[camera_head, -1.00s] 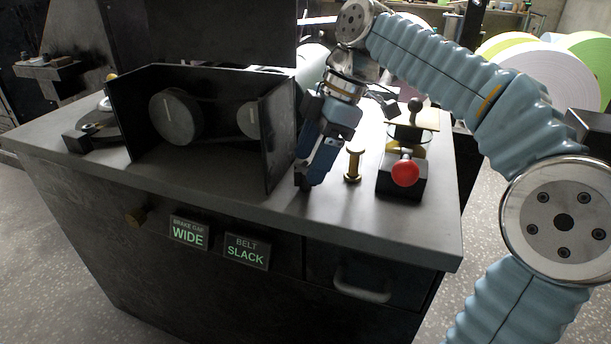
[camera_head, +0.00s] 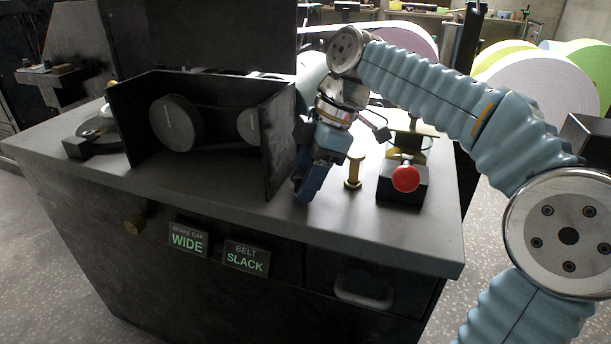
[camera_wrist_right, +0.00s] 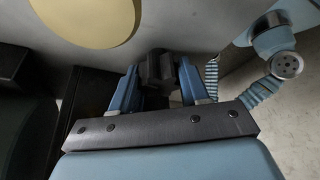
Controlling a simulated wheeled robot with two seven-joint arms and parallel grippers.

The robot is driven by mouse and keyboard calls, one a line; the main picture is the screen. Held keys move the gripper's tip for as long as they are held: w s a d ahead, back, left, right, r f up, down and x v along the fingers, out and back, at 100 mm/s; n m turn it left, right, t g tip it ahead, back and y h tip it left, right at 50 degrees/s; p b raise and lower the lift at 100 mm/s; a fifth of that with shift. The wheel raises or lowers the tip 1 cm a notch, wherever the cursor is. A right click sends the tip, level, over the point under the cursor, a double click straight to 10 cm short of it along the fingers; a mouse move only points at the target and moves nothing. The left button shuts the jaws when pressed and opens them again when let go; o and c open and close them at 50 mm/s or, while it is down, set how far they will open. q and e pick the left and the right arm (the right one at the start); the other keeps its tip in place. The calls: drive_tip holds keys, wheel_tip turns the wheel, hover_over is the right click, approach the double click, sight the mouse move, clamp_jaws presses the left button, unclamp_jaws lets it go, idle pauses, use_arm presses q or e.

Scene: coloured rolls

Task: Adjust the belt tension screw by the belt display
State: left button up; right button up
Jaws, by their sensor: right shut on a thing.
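The belt display (camera_head: 246,258) on the cabinet front reads "BELT SLACK". Two grey pulleys, a larger left one (camera_head: 176,123) and a smaller right one (camera_head: 249,124), sit in the dark open-fronted housing (camera_head: 280,147) on the bench. My right gripper (camera_head: 306,188) is just right of the housing's right side wall, pointing down. In the right wrist view its blue fingers (camera_wrist_right: 157,78) are shut on a dark knob-like piece (camera_wrist_right: 160,66). I take this to be the belt tension screw; the head view hides it behind the gripper. My left gripper is out of view.
A brass post (camera_head: 354,172) and a box with a red button (camera_head: 405,179) stand close to the right of the gripper. The front bench strip is clear.

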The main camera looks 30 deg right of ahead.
drive_tip(key=shift+m, duration=0.3)
drive_tip(key=m+t, duration=0.1)
drive_tip(key=m, duration=0.1)
drive_tip(key=shift+m+b, duration=0.3)
drive_tip(key=shift+b, duration=0.05)
drive_tip(key=shift+m+t+h, duration=0.35)
drive_tip(key=shift+m+h, duration=0.05)
drive_tip(key=shift+m, duration=0.75)
drive_tip(key=shift+m+t+h, duration=0.35)
drive_tip(key=shift+m+h, duration=0.05)
drive_tip(key=shift+m, duration=0.75)
drive_tip(key=o, duration=1)
drive_tip(key=shift+o, duration=0.2)
